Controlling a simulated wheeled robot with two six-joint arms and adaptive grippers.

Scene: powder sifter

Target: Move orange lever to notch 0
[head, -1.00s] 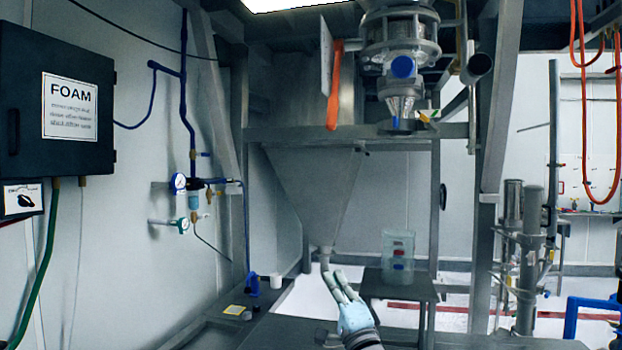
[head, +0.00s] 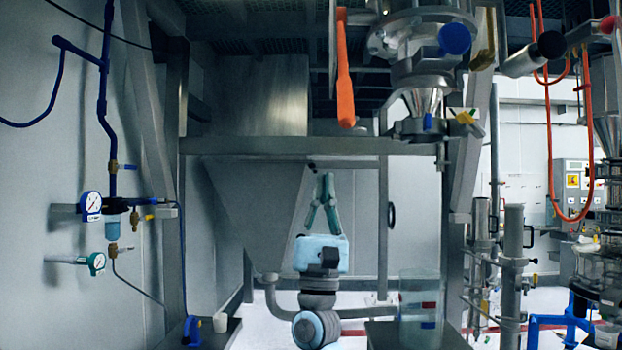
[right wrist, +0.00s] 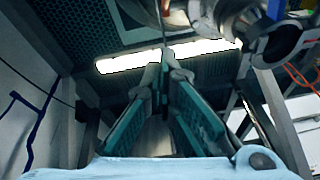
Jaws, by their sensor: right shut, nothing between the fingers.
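The orange lever (head: 344,75) hangs nearly upright in the upper middle of the head view, beside a thin grey plate (head: 332,50) on its left. I cannot read any notch marks. My right gripper (head: 325,177) is below the lever and slightly left of it in the picture, pointing up, with a clear gap between. Its fingers come together at the tips and hold nothing. In the right wrist view the fingers (right wrist: 166,58) point up toward the ceiling light, and I cannot make out the lever surely there. My left gripper is not in view.
The metal sifter body (head: 420,40) with a blue round cap (head: 455,38) is right of the lever. A grey hopper (head: 255,190) stands behind. A clear container (head: 420,300) stands at the lower right.

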